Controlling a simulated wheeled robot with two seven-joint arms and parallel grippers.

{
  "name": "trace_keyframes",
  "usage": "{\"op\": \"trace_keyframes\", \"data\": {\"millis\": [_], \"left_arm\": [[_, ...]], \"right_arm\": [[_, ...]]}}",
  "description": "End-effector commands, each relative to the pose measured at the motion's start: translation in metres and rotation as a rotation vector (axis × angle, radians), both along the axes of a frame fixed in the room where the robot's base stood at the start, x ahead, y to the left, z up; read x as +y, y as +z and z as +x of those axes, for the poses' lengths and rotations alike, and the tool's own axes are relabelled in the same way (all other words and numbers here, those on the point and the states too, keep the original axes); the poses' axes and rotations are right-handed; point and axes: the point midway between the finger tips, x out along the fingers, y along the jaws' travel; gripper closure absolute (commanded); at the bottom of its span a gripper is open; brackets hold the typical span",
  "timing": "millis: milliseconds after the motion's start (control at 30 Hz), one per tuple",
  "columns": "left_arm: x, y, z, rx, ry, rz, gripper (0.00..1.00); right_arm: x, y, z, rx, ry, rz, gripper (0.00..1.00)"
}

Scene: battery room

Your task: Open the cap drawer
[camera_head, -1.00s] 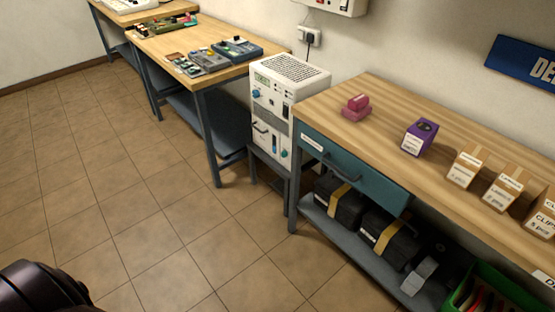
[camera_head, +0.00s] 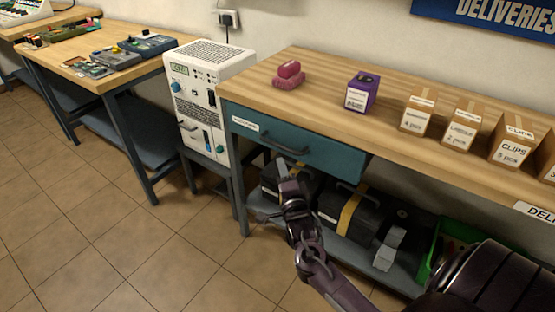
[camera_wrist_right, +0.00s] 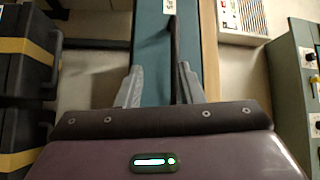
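The teal drawer (camera_head: 320,152) is under the wooden top of the right bench, with a white label at its left end, too small to read surely. Its front looks shut. A dark bar handle (camera_head: 285,147) is on it. My right gripper (camera_head: 283,168) is just in front of and below the handle. In the right wrist view the gripper (camera_wrist_right: 158,88) is open, its two grey fingers apart. The dark handle (camera_wrist_right: 173,45) runs up between them, closer to the right finger; contact cannot be told. My left gripper is not in view.
On the bench top (camera_head: 320,85) are a pink stamp-like object (camera_head: 289,76), a purple box (camera_head: 361,93) and several cardboard boxes (camera_head: 418,115). Black cases with yellow bands (camera_head: 345,212) sit on the shelf below, beside a green crate (camera_head: 428,258). A white device (camera_head: 208,100) stands left of the bench.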

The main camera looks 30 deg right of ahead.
Motion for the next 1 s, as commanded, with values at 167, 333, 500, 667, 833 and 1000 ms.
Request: {"op": "trace_keyframes", "data": {"millis": [167,333,500,667,833,1000], "left_arm": [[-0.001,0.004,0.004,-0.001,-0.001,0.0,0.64],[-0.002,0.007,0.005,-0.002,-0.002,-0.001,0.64],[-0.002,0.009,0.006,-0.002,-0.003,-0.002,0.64],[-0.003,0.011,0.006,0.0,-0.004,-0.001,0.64],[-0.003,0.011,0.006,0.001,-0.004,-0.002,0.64],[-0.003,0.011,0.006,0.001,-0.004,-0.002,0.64]], "right_arm": [[-0.008,0.022,0.01,-0.074,-0.005,0.044,0.66],[-0.018,0.026,0.036,-0.072,-0.004,0.041,0.66],[-0.026,0.028,0.059,-0.069,-0.004,0.041,0.66],[-0.031,0.029,0.07,-0.068,-0.004,0.042,0.66],[-0.032,0.029,0.072,-0.067,-0.003,0.043,0.66],[-0.032,0.029,0.071,-0.067,-0.003,0.043,0.72]]}}
